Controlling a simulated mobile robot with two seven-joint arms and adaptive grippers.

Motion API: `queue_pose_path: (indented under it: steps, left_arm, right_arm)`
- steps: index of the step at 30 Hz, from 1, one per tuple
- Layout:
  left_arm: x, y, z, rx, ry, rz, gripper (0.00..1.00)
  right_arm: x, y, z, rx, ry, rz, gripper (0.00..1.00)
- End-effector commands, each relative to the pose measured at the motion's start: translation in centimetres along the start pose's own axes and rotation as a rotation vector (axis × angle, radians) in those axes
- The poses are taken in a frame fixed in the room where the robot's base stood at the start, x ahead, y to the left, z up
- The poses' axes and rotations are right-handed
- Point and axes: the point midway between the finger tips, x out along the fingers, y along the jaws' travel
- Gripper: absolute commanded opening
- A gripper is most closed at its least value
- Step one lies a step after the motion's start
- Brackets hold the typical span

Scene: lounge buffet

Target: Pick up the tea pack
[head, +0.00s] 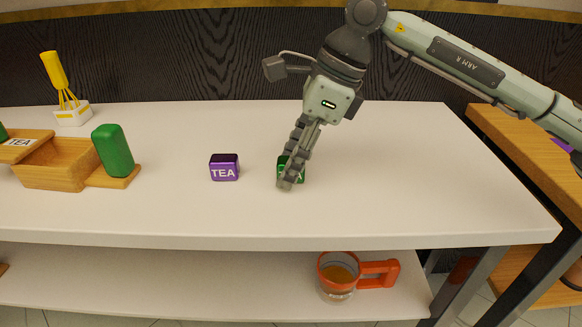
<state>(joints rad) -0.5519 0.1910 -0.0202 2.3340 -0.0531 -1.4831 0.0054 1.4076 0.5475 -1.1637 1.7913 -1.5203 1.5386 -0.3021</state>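A purple tea pack (224,168) with a white TEA label stands on the white counter, left of my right gripper. A green tea pack (301,173) stands on the same counter to its right, partly hidden behind the fingers of my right gripper (288,182). The gripper points down at the green pack, and its fingers overlap it in the head view. The fingers line up in this view, so I cannot tell whether they are apart, or touching the pack. My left gripper is not in view.
A wooden tray (58,184) with a TEA sign and a green rounded block (113,151) stands at the left. A yellow whisk-like tool on a white stand (73,115) is behind it. An orange-handled jug (338,277) sits on the lower shelf. The counter right of the gripper is clear.

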Motion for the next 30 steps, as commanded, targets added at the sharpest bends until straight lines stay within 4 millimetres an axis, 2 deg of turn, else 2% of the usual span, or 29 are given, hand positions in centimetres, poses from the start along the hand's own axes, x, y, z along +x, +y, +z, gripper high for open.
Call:
queue_pose_path:
  steps: [1,8,17,23,27,30]
  left_arm:
    - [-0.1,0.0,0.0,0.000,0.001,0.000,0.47]
    - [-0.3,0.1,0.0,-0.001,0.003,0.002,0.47]
    - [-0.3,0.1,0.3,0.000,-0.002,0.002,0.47]
    - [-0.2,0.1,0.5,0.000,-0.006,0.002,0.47]
    - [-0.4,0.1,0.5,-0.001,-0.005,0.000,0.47]
    - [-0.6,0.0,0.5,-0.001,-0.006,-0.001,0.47]
  right_arm:
    - [0.0,0.0,0.0,0.000,0.000,0.000,0.36]
    - [0.0,0.0,0.0,0.000,0.000,0.000,0.07]
    - [-0.3,0.0,0.1,0.000,0.000,-0.001,0.07]
    - [-1.8,-0.1,0.8,-0.001,-0.001,-0.003,0.07]
    - [-4.1,0.0,1.8,-0.002,-0.001,-0.003,0.07]
    - [-4.2,0.8,4.5,-0.007,0.000,0.000,0.07]
